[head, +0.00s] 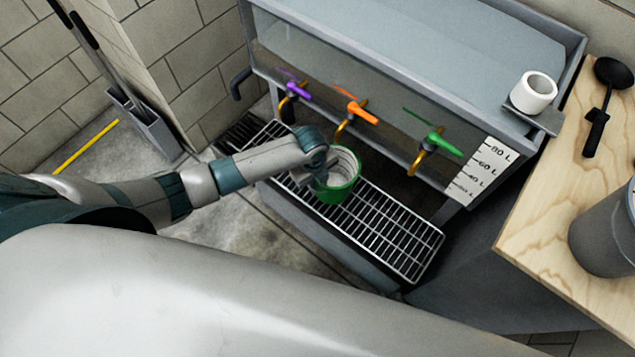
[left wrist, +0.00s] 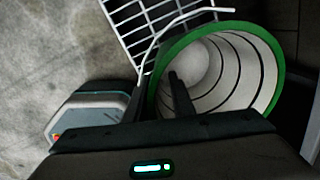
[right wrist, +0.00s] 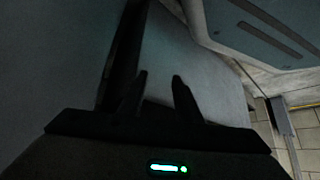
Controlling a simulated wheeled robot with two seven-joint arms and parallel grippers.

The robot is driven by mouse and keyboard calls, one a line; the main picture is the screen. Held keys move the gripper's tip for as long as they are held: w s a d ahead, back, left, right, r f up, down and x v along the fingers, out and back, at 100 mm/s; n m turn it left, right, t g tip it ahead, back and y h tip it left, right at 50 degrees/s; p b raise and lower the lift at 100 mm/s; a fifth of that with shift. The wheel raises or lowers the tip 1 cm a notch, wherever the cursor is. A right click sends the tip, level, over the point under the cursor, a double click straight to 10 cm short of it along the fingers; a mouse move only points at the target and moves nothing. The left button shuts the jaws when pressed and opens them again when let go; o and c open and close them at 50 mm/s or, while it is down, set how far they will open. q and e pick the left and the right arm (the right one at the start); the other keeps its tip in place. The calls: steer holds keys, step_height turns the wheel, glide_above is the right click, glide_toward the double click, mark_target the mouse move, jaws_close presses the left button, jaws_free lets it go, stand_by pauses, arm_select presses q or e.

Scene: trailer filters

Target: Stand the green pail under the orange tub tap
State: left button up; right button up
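The green pail (head: 337,191), white inside with a green rim, stands upright on the wire grate (head: 400,240), below and in front of the orange tap (head: 355,108). Whether its mouth is squarely under the spout I cannot tell. My left gripper (head: 322,174) is at the pail's left side. In the left wrist view the pail (left wrist: 262,42) has one finger of the left gripper (left wrist: 157,80) inside its mouth and one outside, with space around the wall. My right gripper (right wrist: 159,78) is open and empty, away from the pail.
A purple tap (head: 295,90) and a green tap (head: 436,143) flank the orange one on the tub (head: 420,50). A white cup (head: 533,92) sits on the tub's right corner. A wooden counter (head: 545,200) at right holds a black ladle (head: 597,130) and a grey container (head: 600,235).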

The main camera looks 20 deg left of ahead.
arm_select(q)
steer(key=shift+r, duration=0.1)
steer(key=shift+r, duration=0.55)
step_height(320, 180, up, 11)
steer(key=shift+s+a, duration=0.3)
steer(key=shift+s, duration=0.15)
arm_select(e)
steer(key=shift+s+d+f, duration=0.2)
steer(key=shift+s+f, duration=0.1)
steer(key=shift+s, duration=0.2)
